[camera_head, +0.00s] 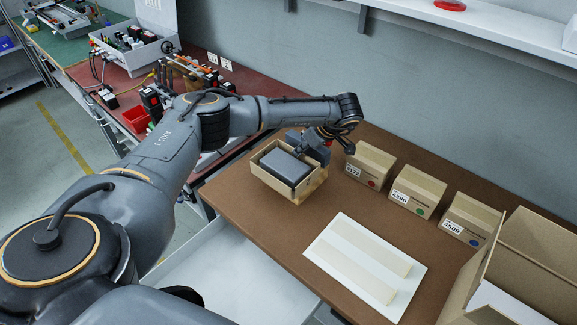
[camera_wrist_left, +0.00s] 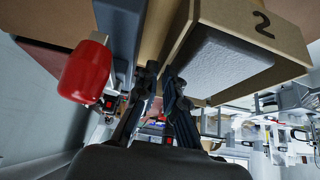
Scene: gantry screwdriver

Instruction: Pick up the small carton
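The small open brown carton (camera_head: 266,178) sits at the table's left end with a dark grey block (camera_head: 283,166) inside. In the left wrist view, its wall (camera_wrist_left: 280,35) carries a "2" and the grey insert (camera_wrist_left: 222,62) shows. My left gripper (camera_head: 322,138) is at the carton's far right side, beside a darker grey item (camera_head: 318,150). In the left wrist view, my gripper's fingertips (camera_wrist_left: 160,72) are close together with a narrow gap, right by the carton's edge. I cannot tell whether the wall is between them. My right gripper is not in view.
Three closed cartons (camera_head: 417,190) stand in a row right of the gripper. A white tray (camera_head: 340,285) with two pale strips lies in front, and a large open box (camera_head: 540,245) stands at the right. A red cylinder (camera_wrist_left: 85,72) is close to my left wrist. A shelf (camera_head: 500,35) hangs above.

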